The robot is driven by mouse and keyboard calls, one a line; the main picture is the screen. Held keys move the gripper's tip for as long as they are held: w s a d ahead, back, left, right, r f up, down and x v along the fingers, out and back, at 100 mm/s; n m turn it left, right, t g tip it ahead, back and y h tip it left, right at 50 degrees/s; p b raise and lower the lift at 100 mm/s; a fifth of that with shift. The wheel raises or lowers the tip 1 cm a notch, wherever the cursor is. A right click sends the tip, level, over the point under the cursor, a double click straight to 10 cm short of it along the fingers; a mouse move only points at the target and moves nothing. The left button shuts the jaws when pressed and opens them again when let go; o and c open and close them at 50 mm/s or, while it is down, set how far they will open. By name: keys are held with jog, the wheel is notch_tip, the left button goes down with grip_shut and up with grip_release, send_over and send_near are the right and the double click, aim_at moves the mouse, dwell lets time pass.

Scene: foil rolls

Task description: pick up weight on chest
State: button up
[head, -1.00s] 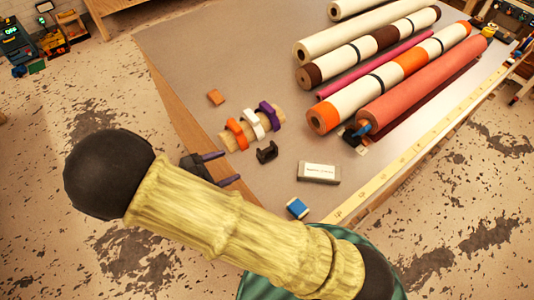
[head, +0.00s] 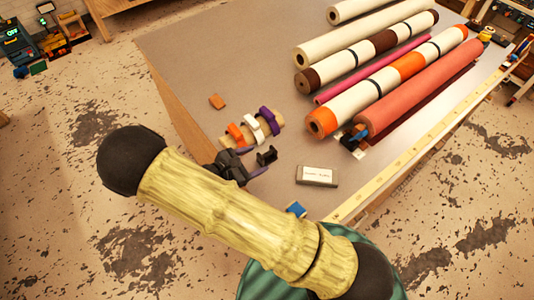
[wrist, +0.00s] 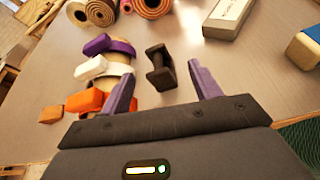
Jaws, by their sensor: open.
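A small black block with a notched middle (head: 267,156), which looks like the weight, stands on the grey tabletop (head: 222,60) near its front corner. In the wrist view the black block (wrist: 160,68) is just ahead of my gripper, lined up with the gap between the fingers. My gripper (wrist: 162,84) is open and empty, with purple fingers spread to either side. In the head view my gripper (head: 254,168) is close to the block's near side; my arm partly hides it.
Left of the block is a tan roll (head: 268,140) with orange, white and purple clips. A labelled grey box (head: 317,175) and a blue block (head: 296,209) are to the right. Several large rolls (head: 420,88) fill the back right. An orange block (head: 217,102) lies near the left edge.

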aim_at(262, 156)
jog(key=shift+x, duration=0.85)
jog(key=shift+a+f+p+x, duration=0.1)
jog(key=shift+p+x, duration=0.65)
jog(key=shift+x, duration=0.55)
jog(key=shift+a+f+p+x, duration=0.15)
jog(key=shift+p+x, duration=0.6)
jog(key=shift+x, duration=0.55)
jog(key=shift+w, duration=0.15)
grip_shut()
